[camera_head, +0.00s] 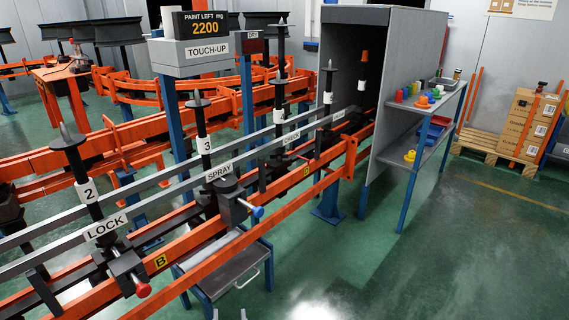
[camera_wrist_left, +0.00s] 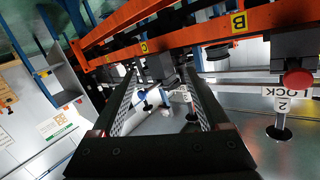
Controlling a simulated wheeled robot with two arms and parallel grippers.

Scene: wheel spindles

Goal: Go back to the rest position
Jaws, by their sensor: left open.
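My left gripper (camera_wrist_left: 160,72) is open, its two dark fingers spread with nothing held between them. In the left wrist view the rail is upside down, and a blue-ended lever (camera_wrist_left: 150,97) shows in the gap between the fingers, beyond them; I cannot tell how far. In the head view only small pale tips at the bottom edge may belong to this gripper. The blue knob (camera_head: 257,211) at the SPRAY station and the red knob (camera_head: 143,290) at the LOCK station stick out from the rail's front. The red knob also shows in the left wrist view (camera_wrist_left: 297,78). My right gripper is not seen.
An orange rail (camera_head: 215,232) with black spindles (camera_head: 75,165) runs diagonally into a grey booth (camera_head: 345,50). A grey tray table (camera_head: 235,275) stands under the rail. A shelf (camera_head: 425,110) with coloured cups is at the right. Green floor (camera_head: 450,250) is clear at front right.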

